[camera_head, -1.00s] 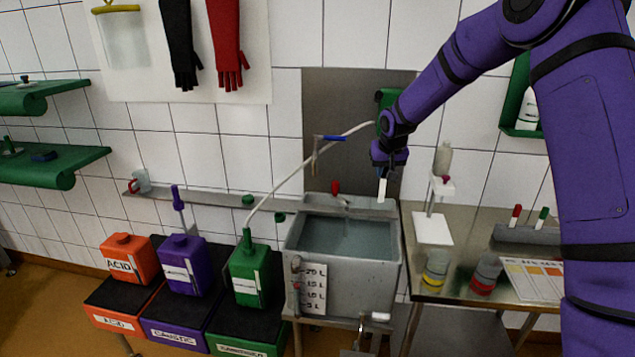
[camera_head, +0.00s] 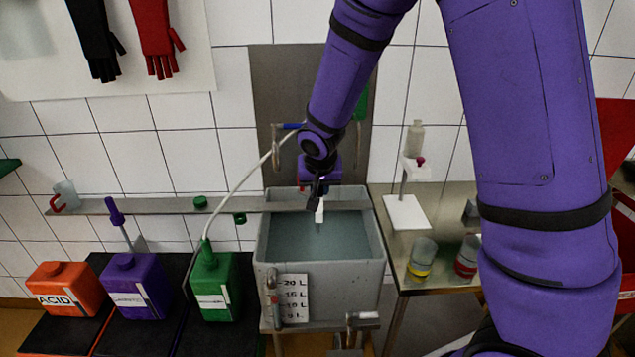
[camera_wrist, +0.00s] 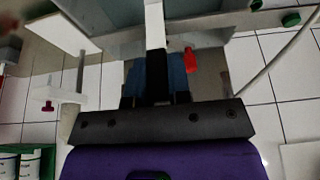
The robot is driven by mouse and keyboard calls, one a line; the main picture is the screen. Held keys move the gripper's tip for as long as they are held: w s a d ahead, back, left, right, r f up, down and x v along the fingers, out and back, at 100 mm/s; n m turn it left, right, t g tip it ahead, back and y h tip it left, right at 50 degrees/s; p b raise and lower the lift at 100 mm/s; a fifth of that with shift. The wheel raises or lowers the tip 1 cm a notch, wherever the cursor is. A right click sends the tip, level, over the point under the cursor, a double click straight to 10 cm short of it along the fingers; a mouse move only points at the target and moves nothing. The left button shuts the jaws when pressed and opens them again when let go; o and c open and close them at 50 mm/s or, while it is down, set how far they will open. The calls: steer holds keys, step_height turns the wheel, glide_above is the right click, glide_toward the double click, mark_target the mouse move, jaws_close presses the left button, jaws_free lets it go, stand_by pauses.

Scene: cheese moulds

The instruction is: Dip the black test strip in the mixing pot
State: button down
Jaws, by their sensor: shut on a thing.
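The mixing pot (camera_head: 371,273) is a grey square tank with bluish liquid in it and a litre scale on its front. My gripper (camera_head: 319,192) is over the pot and shut on a test strip. The strip's white part (camera_head: 320,212) points down over the liquid. In the wrist view the white strip (camera_wrist: 154,25) extends from between the dark fingers (camera_wrist: 158,90), with a black part at the grip. I cannot tell whether the strip's lower end touches the liquid.
Orange (camera_head: 68,290), purple (camera_head: 135,290) and green (camera_head: 213,285) canisters stand left of the pot. A pale hose runs from the green one. A white stand (camera_head: 406,212) and jars with yellow (camera_head: 421,258) and red (camera_head: 467,257) bands are on the right bench.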

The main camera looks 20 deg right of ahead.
step_height(320, 180, down, 18)
stand_by(1.6)
stand_by(1.9)
steer(key=shift+r, duration=8.75)
